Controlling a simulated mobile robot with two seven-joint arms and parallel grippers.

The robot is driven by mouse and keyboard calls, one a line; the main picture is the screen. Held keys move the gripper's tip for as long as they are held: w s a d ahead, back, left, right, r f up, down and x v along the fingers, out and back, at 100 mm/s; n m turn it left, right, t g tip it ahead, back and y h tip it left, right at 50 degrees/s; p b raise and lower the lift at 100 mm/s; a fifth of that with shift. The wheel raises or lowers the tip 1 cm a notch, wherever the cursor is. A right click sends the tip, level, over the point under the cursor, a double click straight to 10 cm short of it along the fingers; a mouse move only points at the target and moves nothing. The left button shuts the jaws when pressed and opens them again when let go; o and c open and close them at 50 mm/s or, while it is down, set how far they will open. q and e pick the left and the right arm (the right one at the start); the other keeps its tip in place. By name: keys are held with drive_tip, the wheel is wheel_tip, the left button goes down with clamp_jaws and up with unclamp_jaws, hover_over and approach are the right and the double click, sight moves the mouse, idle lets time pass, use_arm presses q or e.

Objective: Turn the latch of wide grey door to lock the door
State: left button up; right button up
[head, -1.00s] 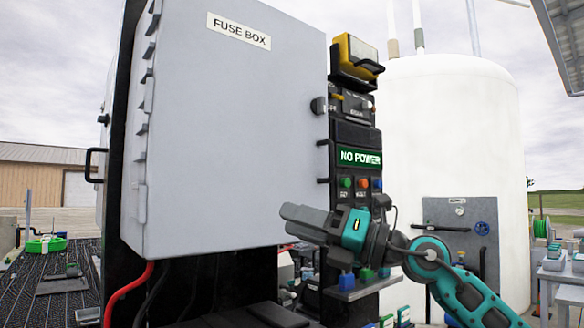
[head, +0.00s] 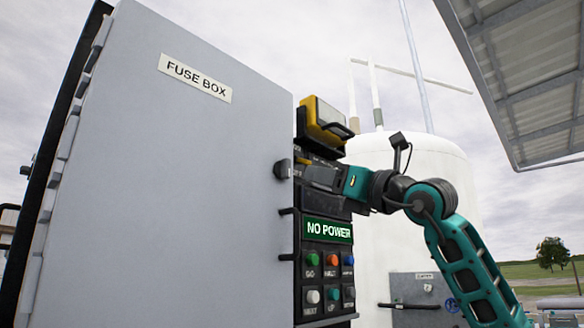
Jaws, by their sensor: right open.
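The wide grey door (head: 170,170), labelled FUSE BOX, fills the left and middle of the head view and looks closed. Its dark latch knob (head: 282,170) sits at the door's right edge, in the upper half. My right gripper (head: 308,174) is just right of the latch, its fingers pointing left toward it. It is open and holds nothing I can see. A small gap seems to show between the fingertips and the latch; contact cannot be told for certain. My left gripper is not in view.
Right of the door stands a control panel with a NO POWER display (head: 328,231) and several coloured buttons. A yellow lamp-like box (head: 322,118) is above my gripper. A dark handle (head: 287,232) juts out below the latch. A white tank (head: 440,165) stands behind.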

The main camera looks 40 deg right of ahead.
sight(289, 170)
drive_tip(key=p+x, duration=0.2)
drive_tip(key=x, duration=0.6)
drive_tip(key=shift+w, duration=0.35)
clamp_jaws()
